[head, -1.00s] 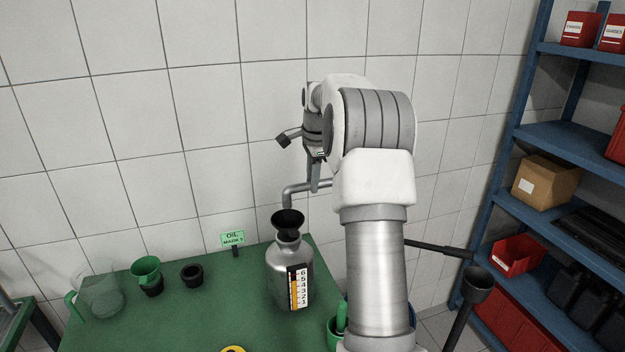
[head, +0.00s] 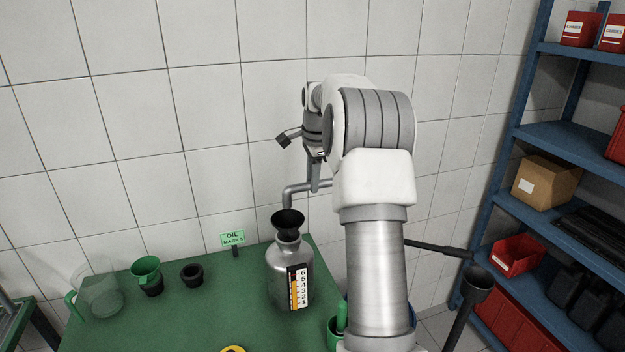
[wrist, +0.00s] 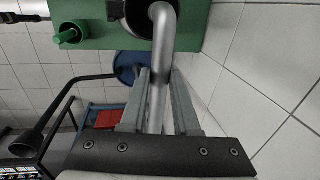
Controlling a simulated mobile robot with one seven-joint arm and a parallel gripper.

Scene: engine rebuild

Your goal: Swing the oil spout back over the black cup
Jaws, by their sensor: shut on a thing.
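The oil spout (head: 298,188) is a bent grey pipe against the tiled wall. Its downturned end hangs just above a black funnel (head: 288,222) in the neck of a metal bottle (head: 290,268). My gripper (wrist: 160,78) is shut on the spout pipe (wrist: 161,45), with a finger on each side in the wrist view. A black cup (head: 478,283) stands at the right on a dark post with a black bar. It appears at the left in the wrist view (wrist: 24,144), well away from the spout end.
The bottle has a numbered gauge strip (head: 299,287). A green sign reading OIL (head: 233,238), a small dark ring-like cup (head: 192,274), a green funnel (head: 146,268) and a clear jug (head: 99,290) stand on the green table (head: 205,315). Blue shelves (head: 515,150) stand at the right.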

